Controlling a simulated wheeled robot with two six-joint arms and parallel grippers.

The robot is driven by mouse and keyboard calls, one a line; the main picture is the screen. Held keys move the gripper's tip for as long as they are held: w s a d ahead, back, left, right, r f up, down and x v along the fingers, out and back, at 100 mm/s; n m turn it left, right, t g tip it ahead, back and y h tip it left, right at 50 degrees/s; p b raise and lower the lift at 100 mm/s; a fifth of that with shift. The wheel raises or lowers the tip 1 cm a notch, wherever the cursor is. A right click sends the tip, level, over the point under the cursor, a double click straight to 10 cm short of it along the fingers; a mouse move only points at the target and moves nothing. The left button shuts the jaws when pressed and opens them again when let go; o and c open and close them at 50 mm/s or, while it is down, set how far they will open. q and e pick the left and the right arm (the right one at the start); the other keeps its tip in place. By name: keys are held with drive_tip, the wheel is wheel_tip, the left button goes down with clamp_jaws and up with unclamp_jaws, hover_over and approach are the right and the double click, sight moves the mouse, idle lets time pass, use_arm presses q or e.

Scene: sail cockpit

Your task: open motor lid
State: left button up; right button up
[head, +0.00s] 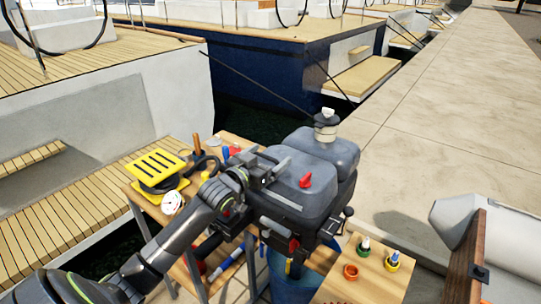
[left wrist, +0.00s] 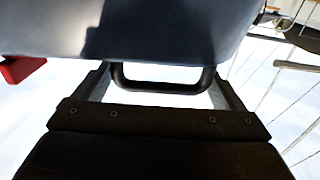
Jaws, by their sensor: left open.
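The grey motor (head: 300,190) stands in the middle of the head view, its lid (head: 318,168) looking closed. A red knob (head: 305,181) sits on its top. My left gripper (head: 272,174) is at the lid's left side. In the left wrist view the open fingers (left wrist: 163,88) stand on either side of a black loop handle (left wrist: 160,84), which hangs under the blue-grey lid (left wrist: 140,28). I cannot tell whether a finger touches it. A red part (left wrist: 20,68) shows at the left edge. My right gripper is out of view.
A wooden table (head: 228,140) behind my left arm holds a yellow slotted piece (head: 158,165) and tools. A wooden board (head: 370,278) with small coloured cups is at front right. A wide pale dock (head: 440,110) lies right, boats lie behind.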

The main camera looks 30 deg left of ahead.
use_arm(q)
drive_tip(key=shift+w+d, duration=0.1)
drive_tip(key=shift+w, duration=0.65)
drive_tip(key=shift+c, duration=0.3)
